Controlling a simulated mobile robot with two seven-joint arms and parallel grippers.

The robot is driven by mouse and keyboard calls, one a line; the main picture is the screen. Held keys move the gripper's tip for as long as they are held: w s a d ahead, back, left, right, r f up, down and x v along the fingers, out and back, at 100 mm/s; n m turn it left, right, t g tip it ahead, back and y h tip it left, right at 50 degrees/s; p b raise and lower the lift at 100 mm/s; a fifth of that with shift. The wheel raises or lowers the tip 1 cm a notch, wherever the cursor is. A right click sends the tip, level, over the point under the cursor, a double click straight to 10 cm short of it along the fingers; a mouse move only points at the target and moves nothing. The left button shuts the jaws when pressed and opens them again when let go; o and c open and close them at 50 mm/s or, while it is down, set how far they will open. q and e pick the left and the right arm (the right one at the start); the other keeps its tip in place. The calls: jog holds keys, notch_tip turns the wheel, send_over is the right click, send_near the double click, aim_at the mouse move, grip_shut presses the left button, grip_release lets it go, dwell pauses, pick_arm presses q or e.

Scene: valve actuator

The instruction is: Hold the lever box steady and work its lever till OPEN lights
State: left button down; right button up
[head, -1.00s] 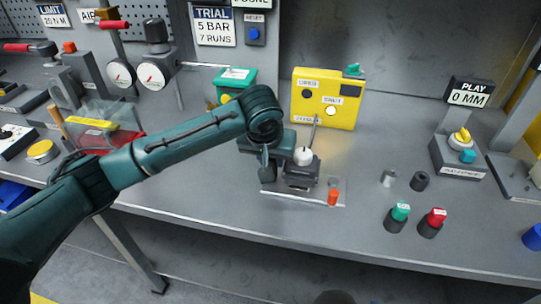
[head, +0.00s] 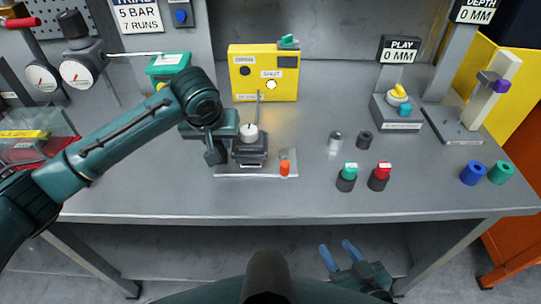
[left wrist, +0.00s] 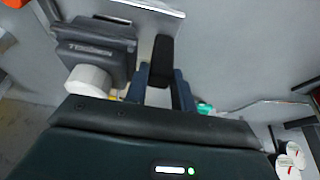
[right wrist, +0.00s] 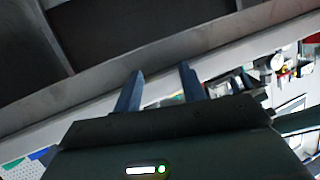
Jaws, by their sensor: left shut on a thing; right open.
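The dark grey lever box (head: 250,155) sits on a pale plate (head: 275,172) on the bench, with a white round knob (head: 249,136) and a thin upright rod (head: 258,108). My left gripper (head: 222,146) is at its left side. In the left wrist view the fingers (left wrist: 160,78) close around a black bar beside the box (left wrist: 95,50); its join to the box is hidden. Behind stands the yellow panel (head: 290,82): the lamp beside the SHUT label (head: 271,85) glows white, the upper-left lamp (head: 244,71) is dark. My right gripper (head: 337,248) is open and empty, below the bench's front edge.
Green-topped (head: 347,177) and red-topped (head: 379,177) pieces, a silver cylinder (head: 335,141) and a dark one (head: 365,140) stand further right.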

jog(key=w+a+r+n+t+y, duration=0.15)
jog(key=a+r+n+y, duration=0.25)
jog(key=a+r+y, duration=0.4)
jog(key=w+a+r+n+t+y, duration=0.1)
jog(key=w+a+r+n+y, duration=0.3)
jog(key=r, duration=0.6)
jog(key=s+a+r+n+g+y, duration=0.2)
jog(key=s+a+n+g, duration=0.2)
jog(key=a+n+g, duration=0.55)
jog(key=s+a+r+n+g+y, duration=0.25)
jog(key=s+a+n+g, duration=0.25)
jog(key=n+g, duration=1)
jog(key=n+t+h, duration=0.8)
jog(key=n+h, duration=0.3)
jog(key=h, duration=1)
send_near(285, 164)
notch_tip(285, 164, down, 10)
jog(key=shift+s+d+f, duration=0.1)
jog(key=shift+d, duration=0.05)
